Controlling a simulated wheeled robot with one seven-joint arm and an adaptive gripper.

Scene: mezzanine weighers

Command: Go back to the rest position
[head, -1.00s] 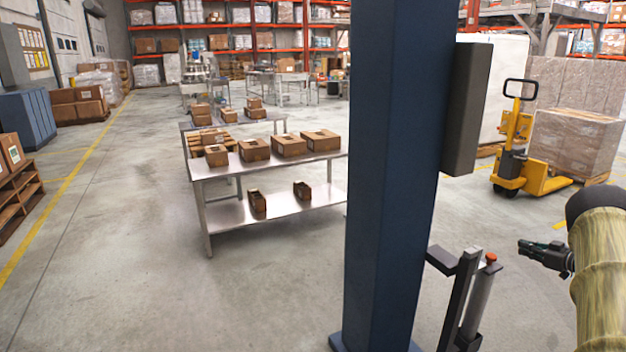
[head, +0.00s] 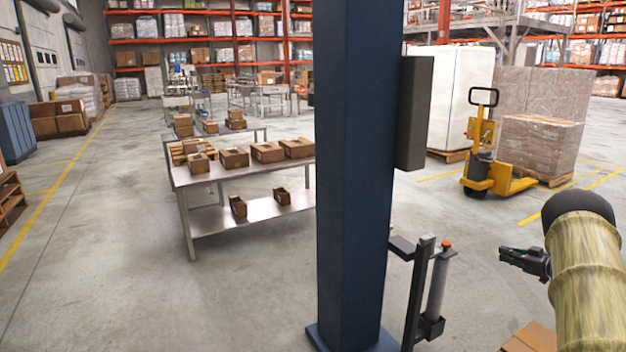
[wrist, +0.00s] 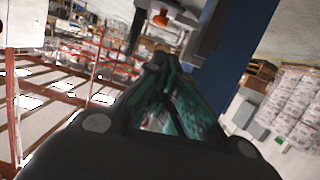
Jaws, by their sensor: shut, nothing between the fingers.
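My gripper (head: 503,254) is at the right of the head view, dark and small, on the end of my arm. It points left, over open floor. It is shut and holds nothing. In the wrist view its dark green and black fingers (wrist: 160,75) meet in the middle of the picture. No object touches it.
A blue column (head: 352,180) stands left of my gripper, with a dark post and a red-topped cylinder (head: 440,280) near it. A steel table (head: 190,215) bears several boxes. A yellow pallet jack (head: 483,150) stands behind, and a brown box (head: 535,338) shows below my gripper.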

